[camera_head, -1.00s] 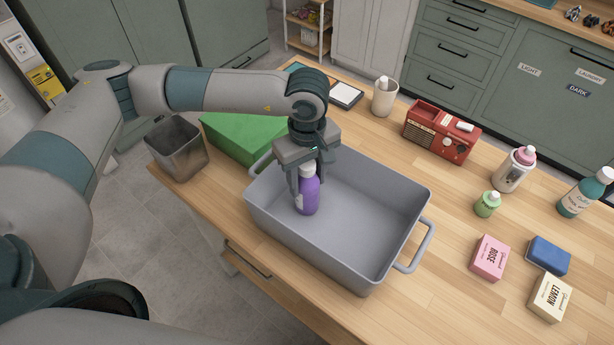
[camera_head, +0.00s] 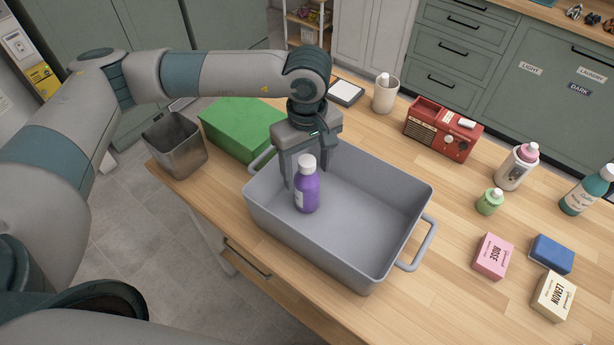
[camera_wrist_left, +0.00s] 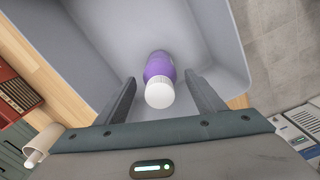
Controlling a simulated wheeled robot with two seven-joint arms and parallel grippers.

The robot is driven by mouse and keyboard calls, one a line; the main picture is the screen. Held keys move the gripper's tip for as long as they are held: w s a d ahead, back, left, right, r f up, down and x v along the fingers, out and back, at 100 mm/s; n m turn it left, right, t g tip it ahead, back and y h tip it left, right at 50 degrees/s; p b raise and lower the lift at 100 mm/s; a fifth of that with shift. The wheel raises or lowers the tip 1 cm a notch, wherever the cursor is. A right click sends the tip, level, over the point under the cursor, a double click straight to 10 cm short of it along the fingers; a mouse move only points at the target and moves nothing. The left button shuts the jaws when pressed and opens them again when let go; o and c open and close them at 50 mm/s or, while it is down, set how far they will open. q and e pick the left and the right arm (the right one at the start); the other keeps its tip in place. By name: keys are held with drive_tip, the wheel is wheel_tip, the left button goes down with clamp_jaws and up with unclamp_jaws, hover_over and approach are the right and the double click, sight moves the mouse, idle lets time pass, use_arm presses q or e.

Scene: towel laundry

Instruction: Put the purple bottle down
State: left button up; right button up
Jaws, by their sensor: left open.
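The purple bottle (camera_head: 307,192) with a white cap stands upright inside the grey bin (camera_head: 372,272), in its left part. It also shows in the left wrist view (camera_wrist_left: 159,68), cap towards the camera. My left gripper (camera_head: 303,178) is open, its fingers apart behind and beside the bottle's upper part. In the left wrist view the fingers (camera_wrist_left: 160,90) stand to either side of the bottle with gaps between. My right gripper is not in view.
A green box (camera_head: 240,128) and a metal bin (camera_head: 176,147) stand left of the grey bin. The grey bin's right part is empty.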

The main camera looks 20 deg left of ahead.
use_arm(q)
wheel_tip(320, 180, up, 8)
drive_tip(key=b, duration=0.3)
drive_tip(key=shift+w+r+b, duration=0.1)
drive_tip(key=shift+b, duration=0.2)
drive_tip(key=shift+r, duration=0.6)
